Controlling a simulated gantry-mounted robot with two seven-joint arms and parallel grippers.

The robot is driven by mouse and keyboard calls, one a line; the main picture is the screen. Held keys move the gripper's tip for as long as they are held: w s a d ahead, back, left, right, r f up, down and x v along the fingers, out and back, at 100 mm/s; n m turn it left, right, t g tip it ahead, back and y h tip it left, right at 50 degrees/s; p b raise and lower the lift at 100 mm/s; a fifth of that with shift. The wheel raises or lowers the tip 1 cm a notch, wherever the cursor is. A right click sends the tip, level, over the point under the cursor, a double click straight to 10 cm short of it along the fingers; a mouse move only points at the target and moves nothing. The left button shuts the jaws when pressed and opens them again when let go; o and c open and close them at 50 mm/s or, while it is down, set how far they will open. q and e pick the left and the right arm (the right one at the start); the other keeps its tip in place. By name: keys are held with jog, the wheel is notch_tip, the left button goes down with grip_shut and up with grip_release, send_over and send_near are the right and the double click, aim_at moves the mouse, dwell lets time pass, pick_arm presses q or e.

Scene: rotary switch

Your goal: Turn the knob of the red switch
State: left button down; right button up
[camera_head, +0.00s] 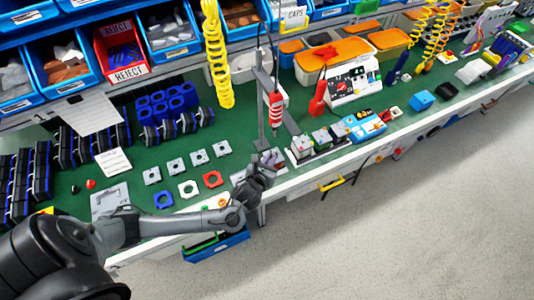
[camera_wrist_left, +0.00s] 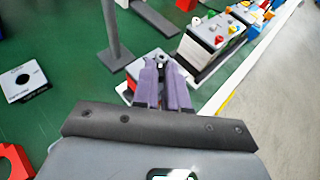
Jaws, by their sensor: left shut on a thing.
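The red switch (camera_wrist_left: 129,92) shows in the left wrist view as a small box with a grey top and a red side, just beyond my fingers. My left gripper (camera_wrist_left: 161,64) reaches over it, with its purple fingers close together on the switch's dark knob, which is mostly hidden between the fingertips. In the head view my left gripper (camera_head: 270,158) is low at the bench's front edge, and the arm and gripper largely hide the switch there. My right gripper is not in view.
Other switches with coloured knobs (camera_wrist_left: 214,34) stand just right of the gripper. A grey post (camera_wrist_left: 112,32) rises close behind. A red screwdriver (camera_head: 276,108) hangs above. Grey, white, blue and red square plates (camera_head: 213,179) lie to the left on the green bench (camera_head: 140,205).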

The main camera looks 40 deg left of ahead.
aim_at(278, 160)
pick_arm(q)
jog(key=n+g+y+p, duration=0.1)
jog(key=n+y+p, duration=0.1)
jog(key=w+d+n+g+y+p, duration=0.1)
jog(key=n+y+p, duration=0.1)
jog(key=d+n+g+y+p, duration=0.1)
jog(key=n+g+y+p, duration=0.1)
jog(key=shift+w+n, duration=0.2)
jog(key=shift+n, duration=0.1)
jog(key=shift+w+d+f+n+g+y+b, duration=0.15)
jog(key=shift+n+g+y+b, duration=0.2)
jog(key=shift+n+g, duration=0.2)
jog(key=shift+w+r+n+g+y+b, duration=0.15)
jog(key=shift+n+g+y+b, duration=0.25)
jog(key=shift+g, duration=0.25)
jog(key=shift+w+n+g, duration=0.1)
jog(key=shift+n+g, duration=0.3)
jog(key=shift+n, duration=0.05)
jog(key=shift+f+y, duration=0.1)
jog(key=shift+y, duration=0.15)
jog(key=c, duration=1.2)
grip_release()
jog(key=shift+o, duration=0.2)
